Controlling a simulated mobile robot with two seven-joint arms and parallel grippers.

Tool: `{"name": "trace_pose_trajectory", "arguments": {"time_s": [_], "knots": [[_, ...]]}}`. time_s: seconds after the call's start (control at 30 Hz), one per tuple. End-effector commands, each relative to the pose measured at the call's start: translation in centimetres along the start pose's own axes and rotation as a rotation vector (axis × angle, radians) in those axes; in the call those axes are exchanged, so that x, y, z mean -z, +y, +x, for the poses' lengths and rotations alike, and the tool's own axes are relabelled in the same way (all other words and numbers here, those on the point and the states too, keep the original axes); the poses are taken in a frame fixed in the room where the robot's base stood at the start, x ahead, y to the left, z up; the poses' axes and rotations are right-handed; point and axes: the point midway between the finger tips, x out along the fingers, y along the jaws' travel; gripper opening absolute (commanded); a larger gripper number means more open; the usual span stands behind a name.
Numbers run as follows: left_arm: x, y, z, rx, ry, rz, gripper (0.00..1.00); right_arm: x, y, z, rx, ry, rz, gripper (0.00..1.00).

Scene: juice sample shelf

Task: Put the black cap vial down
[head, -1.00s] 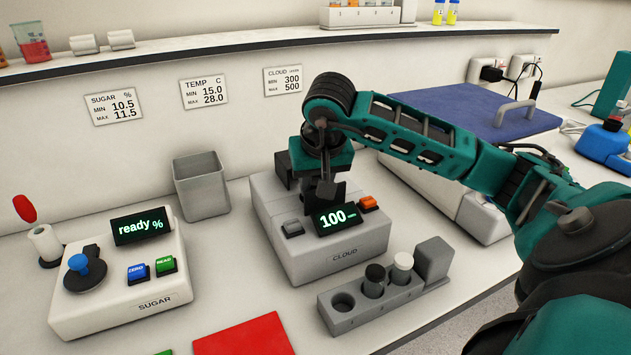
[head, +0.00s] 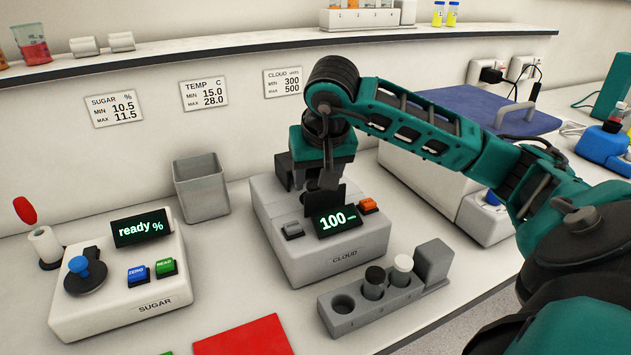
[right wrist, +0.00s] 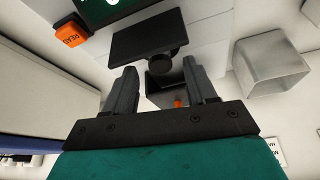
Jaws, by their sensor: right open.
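The black cap vial (head: 375,280) stands upright in a grey rack (head: 345,326), beside a white cap vial (head: 401,268). My right gripper (head: 322,184) is over the CLOUD meter (head: 345,256), away from the rack. In the right wrist view its two fingers (right wrist: 161,92) are apart with no vial between them. A dark flat plate with a round knob (right wrist: 160,62) is just beyond the fingertips; I cannot tell whether they touch it. My left gripper is not in view.
The SUGAR meter (head: 120,285) stands at the left, with a grey bin (head: 201,187) behind. A red mat (head: 245,338) lies in front. The rack's left hole is empty. A blue-topped unit (head: 470,112) stands at the back right.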

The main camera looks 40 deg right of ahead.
Motion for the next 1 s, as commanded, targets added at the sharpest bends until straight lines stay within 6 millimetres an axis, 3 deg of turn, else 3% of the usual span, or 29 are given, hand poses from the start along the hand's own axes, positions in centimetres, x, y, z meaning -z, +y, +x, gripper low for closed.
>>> {"name": "trace_pose_trajectory", "arguments": {"time_s": [0.2,0.4,0.6,1.0], "knots": [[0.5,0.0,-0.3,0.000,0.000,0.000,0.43,0.2,-0.1,-5.2,0.003,0.006,0.001,0.56],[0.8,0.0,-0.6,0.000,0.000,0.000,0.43,0.1,0.0,-8.2,0.001,0.003,0.001,0.56],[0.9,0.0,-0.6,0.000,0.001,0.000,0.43,0.0,0.0,-9.2,-0.001,0.000,0.000,0.56],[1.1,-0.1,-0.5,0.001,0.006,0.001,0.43,0.0,0.0,-9.2,0.000,0.000,0.000,0.56]]}}
